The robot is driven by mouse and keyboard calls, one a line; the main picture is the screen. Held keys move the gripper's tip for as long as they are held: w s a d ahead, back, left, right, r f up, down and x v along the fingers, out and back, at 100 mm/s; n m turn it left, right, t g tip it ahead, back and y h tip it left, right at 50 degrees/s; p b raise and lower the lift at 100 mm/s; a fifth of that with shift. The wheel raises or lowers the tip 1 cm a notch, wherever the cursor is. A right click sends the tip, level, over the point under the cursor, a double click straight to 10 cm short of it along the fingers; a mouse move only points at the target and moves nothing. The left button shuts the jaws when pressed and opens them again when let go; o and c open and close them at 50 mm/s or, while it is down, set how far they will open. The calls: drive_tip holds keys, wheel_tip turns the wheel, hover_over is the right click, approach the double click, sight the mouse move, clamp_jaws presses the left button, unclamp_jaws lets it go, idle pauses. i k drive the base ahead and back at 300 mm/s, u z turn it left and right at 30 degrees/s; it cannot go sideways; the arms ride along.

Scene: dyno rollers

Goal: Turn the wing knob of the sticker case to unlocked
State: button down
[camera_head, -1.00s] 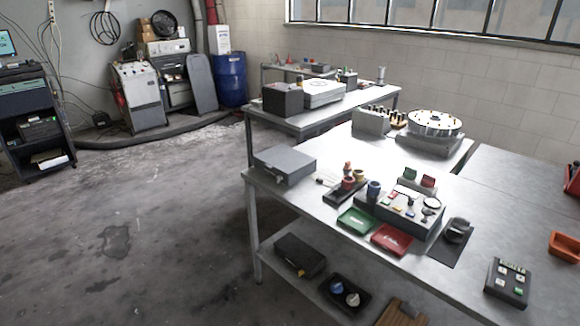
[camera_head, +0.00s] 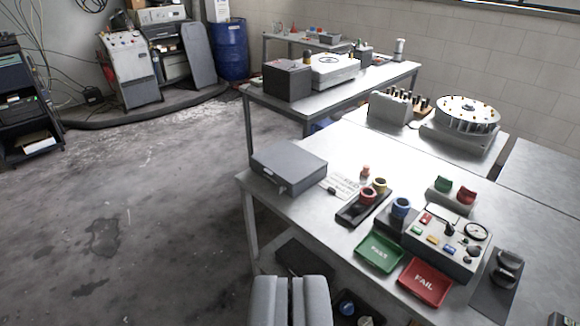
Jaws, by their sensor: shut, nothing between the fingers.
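A flat grey case (camera_head: 289,165) lies closed at the left corner of the near table. A small fitting (camera_head: 283,189) shows low on its front side, too small to tell its shape or setting. A dark case (camera_head: 298,256) is on the shelf below, mostly hidden behind my gripper; its yellow knob is not visible now. I cannot tell which one is the sticker case. My gripper (camera_head: 290,282) is shut and empty at the bottom of the view, in front of the table's left end and touching neither case as far as I see.
The near table also holds a cup rack (camera_head: 350,214), a green tray (camera_head: 379,252), a red FAIL tray (camera_head: 426,283) and a control box (camera_head: 465,255). A second table (camera_head: 383,82) stands behind. Open floor (camera_head: 150,220) lies to the left.

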sight(281, 187)
drive_tip(key=u, duration=0.05)
drive_tip(key=k, duration=0.4)
drive_tip(key=z, duration=0.45)
drive_tip(key=i, duration=1.5)
drive_tip(key=u, duration=0.7)
